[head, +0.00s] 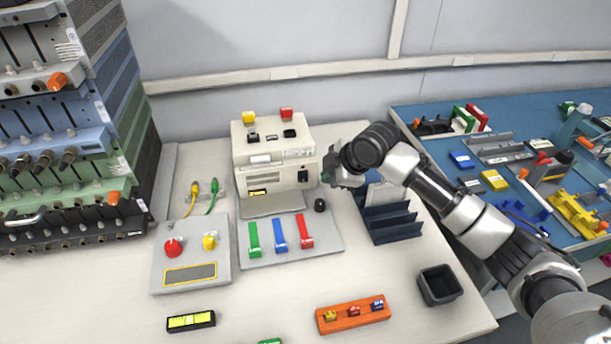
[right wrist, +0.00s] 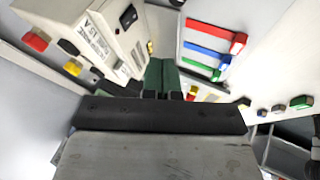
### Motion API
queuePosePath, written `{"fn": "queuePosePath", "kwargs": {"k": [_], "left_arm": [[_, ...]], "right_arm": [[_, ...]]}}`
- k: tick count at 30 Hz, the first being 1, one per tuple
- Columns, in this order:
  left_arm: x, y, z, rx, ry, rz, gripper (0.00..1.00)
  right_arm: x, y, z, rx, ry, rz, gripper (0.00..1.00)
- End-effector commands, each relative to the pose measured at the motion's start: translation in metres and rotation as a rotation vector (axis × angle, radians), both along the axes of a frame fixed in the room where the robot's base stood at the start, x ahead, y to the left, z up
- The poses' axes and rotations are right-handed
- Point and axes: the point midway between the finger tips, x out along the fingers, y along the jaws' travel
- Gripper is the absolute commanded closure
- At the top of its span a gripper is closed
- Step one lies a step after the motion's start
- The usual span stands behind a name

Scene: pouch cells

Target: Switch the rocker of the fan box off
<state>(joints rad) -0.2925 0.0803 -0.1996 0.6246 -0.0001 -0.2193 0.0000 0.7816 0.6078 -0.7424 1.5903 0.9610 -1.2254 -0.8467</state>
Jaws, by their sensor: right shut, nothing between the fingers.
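A cream box (head: 268,178) stands at the back of the table; I take it to be the fan box, though its label is not readable. A black rocker (head: 303,175) sits on the right of its front face; it also shows in the right wrist view (right wrist: 128,16). Which way the rocker is tipped is too small to tell. My right gripper (head: 329,170) is beside the box's front right edge, close to the rocker. In the right wrist view its green fingers (right wrist: 160,76) are together and empty, apart from the rocker. My left gripper is not in view.
A panel with green, blue and red levers (head: 305,230) lies before the box. A grey box with a red button (head: 173,247) is at left. A dark rack (head: 392,222), black bin (head: 440,285) and orange block (head: 352,315) are at right and front.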

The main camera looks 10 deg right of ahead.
Motion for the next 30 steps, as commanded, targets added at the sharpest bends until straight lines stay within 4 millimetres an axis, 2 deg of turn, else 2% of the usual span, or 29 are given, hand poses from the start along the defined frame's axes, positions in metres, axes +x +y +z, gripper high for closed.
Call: {"fn": "queuePosePath", "kwargs": {"k": [3, 7, 11, 18, 22, 30], "left_arm": [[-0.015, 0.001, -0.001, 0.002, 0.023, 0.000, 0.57], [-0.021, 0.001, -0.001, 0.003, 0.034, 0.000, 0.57], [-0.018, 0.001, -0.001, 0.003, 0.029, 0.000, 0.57], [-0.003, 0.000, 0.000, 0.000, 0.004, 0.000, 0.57], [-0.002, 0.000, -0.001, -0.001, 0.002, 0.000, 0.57], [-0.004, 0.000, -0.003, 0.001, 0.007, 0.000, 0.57]], "right_arm": [[0.000, 0.000, 0.000, 0.000, 0.000, 0.000, 1.00], [0.002, 0.002, -0.004, 0.001, 0.002, -0.001, 1.00], [0.009, 0.008, -0.017, 0.001, 0.003, -0.001, 1.00], [0.031, 0.027, -0.059, 0.001, 0.003, -0.001, 1.00], [0.044, 0.037, -0.083, 0.001, 0.004, -0.001, 1.00], [0.075, 0.036, -0.087, 0.000, 0.000, -0.002, 1.00]]}}
